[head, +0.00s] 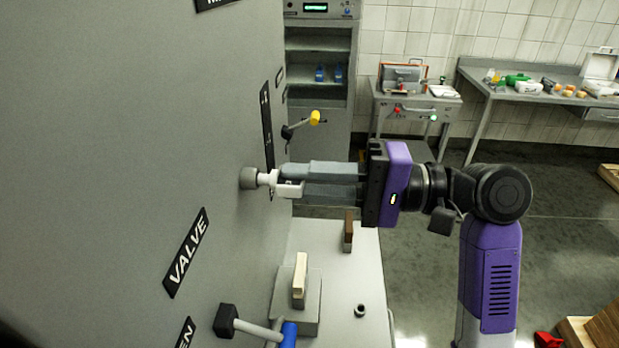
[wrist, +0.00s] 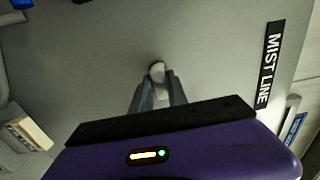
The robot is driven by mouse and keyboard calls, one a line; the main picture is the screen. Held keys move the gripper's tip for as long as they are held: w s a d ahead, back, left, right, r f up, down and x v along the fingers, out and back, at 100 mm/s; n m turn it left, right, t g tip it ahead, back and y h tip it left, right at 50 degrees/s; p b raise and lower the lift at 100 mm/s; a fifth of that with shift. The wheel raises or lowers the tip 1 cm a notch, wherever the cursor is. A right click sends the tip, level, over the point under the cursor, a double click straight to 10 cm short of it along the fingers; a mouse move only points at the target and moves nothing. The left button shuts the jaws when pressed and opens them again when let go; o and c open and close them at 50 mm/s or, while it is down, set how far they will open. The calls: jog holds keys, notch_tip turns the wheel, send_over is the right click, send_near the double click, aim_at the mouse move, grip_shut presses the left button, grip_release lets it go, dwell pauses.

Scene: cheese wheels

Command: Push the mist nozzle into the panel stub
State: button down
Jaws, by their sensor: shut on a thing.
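My gripper (head: 305,182) is shut on the mist nozzle (head: 290,189), a small white fitting, and holds it level against the grey panel (head: 130,130). The panel stub (head: 249,179), a short grey round piece, sticks out of the panel. The nozzle's narrow end points at the stub and meets it in the head view; how deep it sits I cannot tell. In the wrist view the white nozzle (wrist: 157,70) shows between my fingertips (wrist: 158,80), and the stub is mostly hidden behind it.
A yellow-tipped lever (head: 314,118) stands above my gripper and a blue-handled lever (head: 288,334) below, both on the panel. A white bench (head: 350,270) below holds a block stand (head: 309,308) and a small dark ring (head: 360,311). The wrist view shows a MIST LINE label (wrist: 269,64).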

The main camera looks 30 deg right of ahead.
jog(key=shift+p+x, duration=0.3)
jog(key=shift+x, duration=0.55)
jog(key=c, duration=1.2)
grip_release()
jog(key=shift+c, duration=0.2)
jog(key=b+v, duration=0.2)
jog(key=v, duration=0.5)
jog(key=shift+s+d, duration=0.2)
jog(key=shift+d, duration=0.05)
